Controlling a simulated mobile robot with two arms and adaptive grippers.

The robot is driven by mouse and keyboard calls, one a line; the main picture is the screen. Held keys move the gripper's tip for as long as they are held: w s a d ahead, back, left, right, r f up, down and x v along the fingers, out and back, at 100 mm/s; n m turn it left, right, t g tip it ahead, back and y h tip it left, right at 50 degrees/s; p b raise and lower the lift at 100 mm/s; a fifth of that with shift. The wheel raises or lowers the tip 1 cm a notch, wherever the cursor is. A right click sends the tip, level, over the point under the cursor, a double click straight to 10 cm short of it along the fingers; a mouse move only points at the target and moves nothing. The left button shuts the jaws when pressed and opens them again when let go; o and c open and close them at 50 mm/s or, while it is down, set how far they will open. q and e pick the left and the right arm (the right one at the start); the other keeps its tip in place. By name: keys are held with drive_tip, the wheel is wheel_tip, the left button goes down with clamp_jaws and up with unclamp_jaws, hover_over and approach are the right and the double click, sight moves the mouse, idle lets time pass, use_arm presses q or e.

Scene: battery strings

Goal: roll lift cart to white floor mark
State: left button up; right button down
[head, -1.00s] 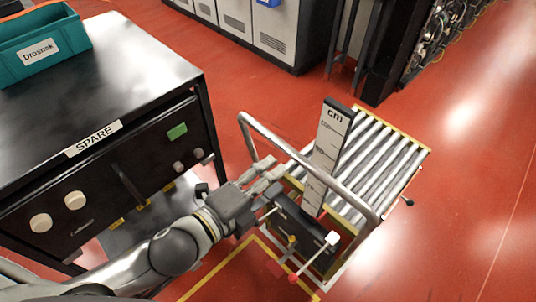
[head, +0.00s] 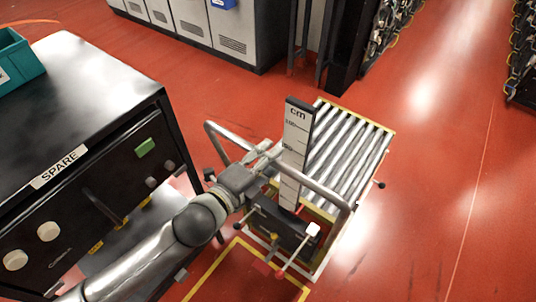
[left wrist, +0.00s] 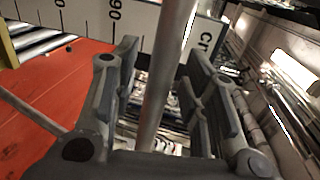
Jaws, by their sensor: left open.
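The lift cart (head: 352,152) has a silver roller top, a bent tube handle (head: 322,190) and an upright cm scale (head: 296,140). My left gripper (head: 268,155) is at the handle, by the near left side of the scale. In the left wrist view the handle tube (left wrist: 166,65) runs between the spread fingers (left wrist: 162,70), which are open around it. The scale (left wrist: 105,18) stands just beyond. Whether a finger touches the tube, I cannot tell. I cannot make out a white floor mark with certainty. My right gripper is not in view.
A black bench labelled SPARE (head: 105,110) stands close on the left, with a teal bin (head: 18,62) on it. Yellow lines (head: 240,245) mark the floor before the cart. Grey cabinets (head: 215,30) and a dark rack stand behind. Red floor (head: 440,170) is clear on the right.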

use_arm(q)
drive_tip(key=shift+w+d+f, duration=0.1)
drive_tip(key=shift+w+d, duration=0.05)
clamp_jaws()
idle(0.4)
drive_tip(key=shift+w+d+r+p, duration=0.2)
drive_tip(key=shift+w+r+p, duration=0.15)
drive_tip(key=shift+p, duration=0.2)
drive_tip(key=shift+w+d+f, duration=0.25)
drive_tip(key=shift+w+d, duration=0.15)
drive_tip(key=shift+w, duration=0.15)
drive_tip(key=shift+c, duration=2.1)
unclamp_jaws()
drive_tip(key=shift+w+d+f, duration=0.1)
drive_tip(key=shift+d, duration=0.05)
drive_tip(key=o, duration=0.4)
drive_tip(key=shift+s, duration=0.2)
drive_tip(key=shift+a, duration=0.25)
